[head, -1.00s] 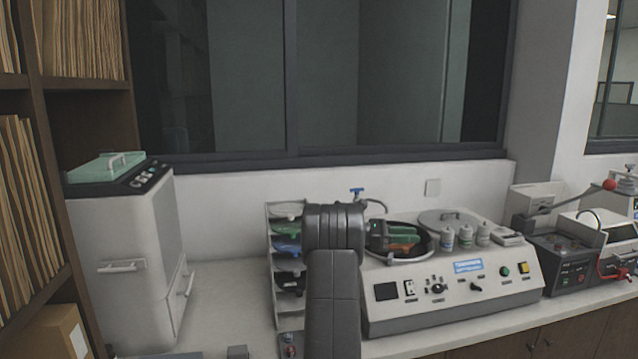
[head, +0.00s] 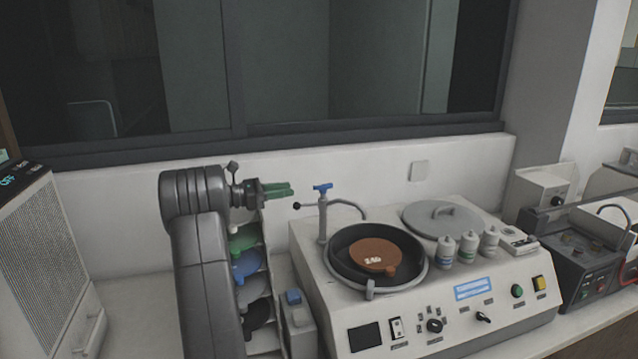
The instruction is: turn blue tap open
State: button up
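The blue tap (head: 322,187) is a small blue T-shaped handle on top of a grey upright pipe at the back left of the polishing machine (head: 372,312). Nothing seems held.
A dark bowl (head: 340,245) with a brown disc (head: 373,255) lies in front of the tap. A grey lid (head: 441,217) and several white bottles (head: 446,247) stand to its right. A rack with coloured pieces (head: 247,264) stands left, behind my arm.

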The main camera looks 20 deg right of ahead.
aim_at(323, 185)
jog(key=d, duration=1.2)
jog(key=shift+s, duration=0.4)
grip_shut()
